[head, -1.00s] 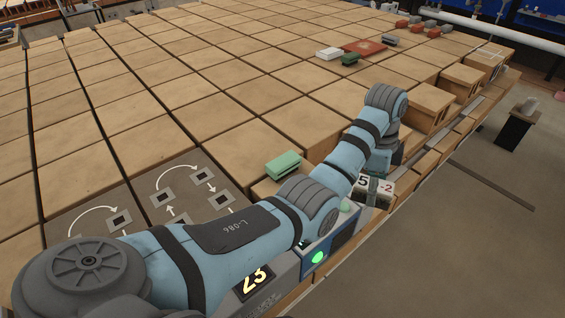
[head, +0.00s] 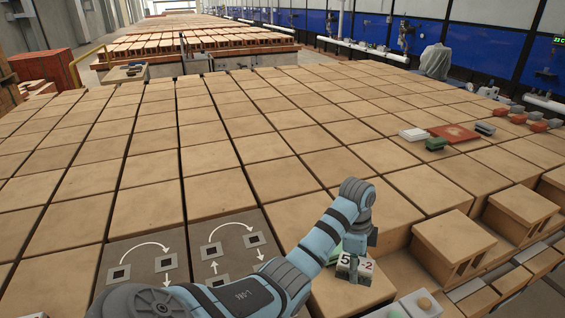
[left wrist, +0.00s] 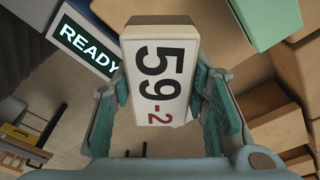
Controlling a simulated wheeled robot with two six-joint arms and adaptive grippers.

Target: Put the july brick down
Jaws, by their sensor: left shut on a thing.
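My left gripper (head: 357,244) is shut on a white block marked 59-2 (head: 353,267). In the left wrist view its two teal finger pads (left wrist: 163,98) sit on either side of the same block (left wrist: 160,65), and the printed face points at the camera. No word on the block reads july. In the head view the block is over the near right edge of the field of tan hollow bricks (head: 300,215). I cannot tell whether it touches the brick below. My right gripper is not in view.
A grey box with a button (head: 412,306) is at the near edge. White (head: 413,134) and green (head: 436,143) blocks and a red plate (head: 460,132) lie farther right.

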